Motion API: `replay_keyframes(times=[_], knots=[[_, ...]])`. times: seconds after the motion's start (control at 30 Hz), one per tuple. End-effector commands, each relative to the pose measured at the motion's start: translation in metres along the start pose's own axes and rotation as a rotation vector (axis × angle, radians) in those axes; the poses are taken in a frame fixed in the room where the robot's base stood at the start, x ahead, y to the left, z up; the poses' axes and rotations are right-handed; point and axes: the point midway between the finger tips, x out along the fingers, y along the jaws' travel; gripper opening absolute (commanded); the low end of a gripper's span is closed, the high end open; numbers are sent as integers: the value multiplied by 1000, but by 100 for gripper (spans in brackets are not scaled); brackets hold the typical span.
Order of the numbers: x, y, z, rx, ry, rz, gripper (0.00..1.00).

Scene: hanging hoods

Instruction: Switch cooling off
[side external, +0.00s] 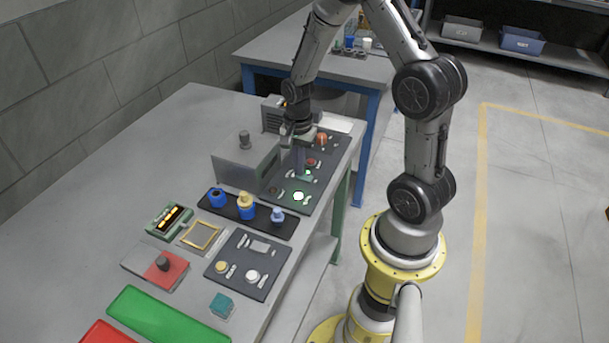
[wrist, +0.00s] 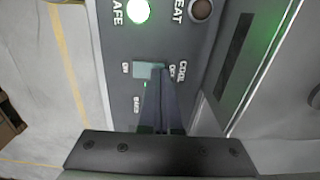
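The dark control panel (side external: 282,187) lies near the right edge of the table. The cooling switch is a teal slider (wrist: 147,70) beside the word COOL, with ON at its left and a partly hidden OFF at its right in the wrist view. It also shows as a teal piece below my fingers in the side view (side external: 306,177).
A green-white lit lamp (wrist: 138,11) by SAFE and a dark brown round lamp (wrist: 201,9) by HEAT sit beside the switch. A grey box (side external: 246,160) stands left of the panel. A red button (side external: 311,162) and an orange knob (side external: 320,138) lie behind the gripper.

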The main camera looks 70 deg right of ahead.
Motion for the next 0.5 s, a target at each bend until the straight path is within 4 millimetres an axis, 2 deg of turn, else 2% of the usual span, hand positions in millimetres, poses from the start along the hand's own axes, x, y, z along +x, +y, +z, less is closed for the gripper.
replay_keyframes(times=[0.27, 0.5], knots=[[3, 0, 0, 0, 0, 0, 0], [-10, 0, 0, 0, 1, -1, 0]])
